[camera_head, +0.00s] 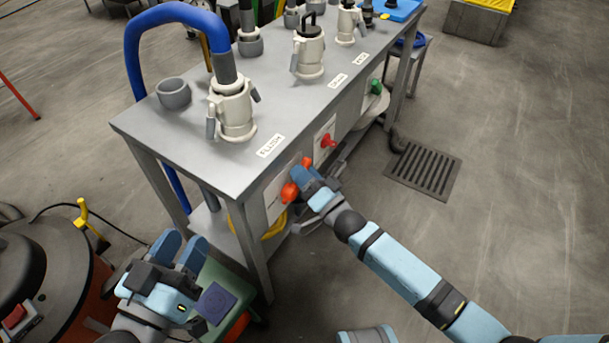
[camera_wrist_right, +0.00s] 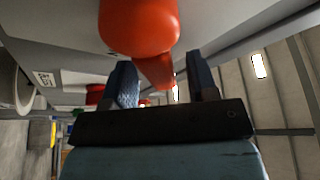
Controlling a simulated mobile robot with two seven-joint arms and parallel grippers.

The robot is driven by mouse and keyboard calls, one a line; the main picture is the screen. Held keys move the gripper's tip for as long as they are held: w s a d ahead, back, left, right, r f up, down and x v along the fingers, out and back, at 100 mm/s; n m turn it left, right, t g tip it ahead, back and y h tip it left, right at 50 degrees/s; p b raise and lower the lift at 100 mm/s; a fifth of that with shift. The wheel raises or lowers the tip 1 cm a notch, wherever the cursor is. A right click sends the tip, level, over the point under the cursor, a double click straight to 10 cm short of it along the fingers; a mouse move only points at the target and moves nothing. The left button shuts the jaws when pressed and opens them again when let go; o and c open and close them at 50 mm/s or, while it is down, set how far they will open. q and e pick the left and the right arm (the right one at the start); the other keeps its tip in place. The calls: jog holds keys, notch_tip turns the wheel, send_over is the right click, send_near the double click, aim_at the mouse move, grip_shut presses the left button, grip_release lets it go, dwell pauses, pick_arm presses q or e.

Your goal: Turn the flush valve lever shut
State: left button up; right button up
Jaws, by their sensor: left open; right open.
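The orange-red flush valve lever (camera_head: 290,192) is on the front panel of the grey bench, below the FLUSH label (camera_head: 270,146). My right gripper (camera_head: 314,178) is open at that panel, right beside the lever. In the right wrist view the lever's rounded end (camera_wrist_right: 140,25) fills the top middle, and its narrower part (camera_wrist_right: 157,70) reaches between the two open fingers (camera_wrist_right: 163,80). I cannot tell whether the fingers touch it. My left gripper (camera_head: 180,247) is open and empty, low at the left, apart from the bench.
A red valve handle (camera_head: 328,141) and a green one (camera_head: 375,87) sit further along the panel. A coupling with a blue hose (camera_head: 232,108) stands on the bench top (camera_head: 185,135). A round machine (camera_head: 45,270) stands at lower left.

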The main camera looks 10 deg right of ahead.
jog(key=shift+w, duration=0.1)
grip_shut()
